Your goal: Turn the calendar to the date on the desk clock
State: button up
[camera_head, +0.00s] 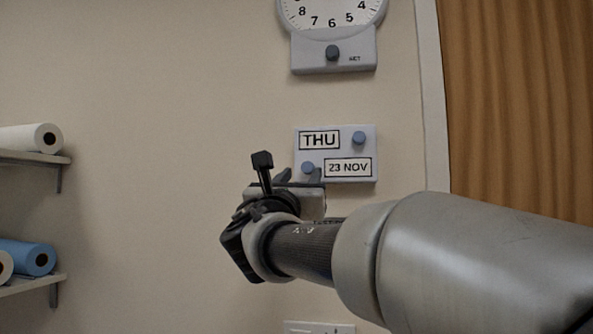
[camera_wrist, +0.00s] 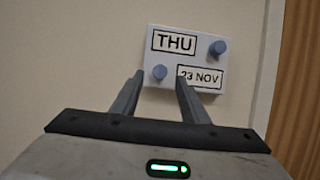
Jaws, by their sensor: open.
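The wall calendar (camera_head: 336,157) is a light grey plate showing "THU" and "23 NOV". It has a blue-grey knob (camera_head: 359,137) at its upper right and another knob (camera_head: 308,167) at its lower left. The calendar (camera_wrist: 186,62) also shows in the wrist view. My gripper (camera_head: 300,176) is in front of the calendar's lower left part. In the wrist view my gripper (camera_wrist: 158,78) is open, its two fingers apart on either side of the lower left knob (camera_wrist: 159,72). I cannot tell whether they touch it. No desk clock is in view.
A wall clock (camera_head: 333,14), cut off at the top, has a box with a knob below it. Shelves with rolls (camera_head: 36,257) are at the left. A white frame and wooden door (camera_head: 515,110) are at the right. A partly visible plate (camera_head: 319,327) is below.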

aim_at(307, 167)
jog(key=shift+x, duration=2)
grip_shut()
jog(key=shift+m, duration=0.3)
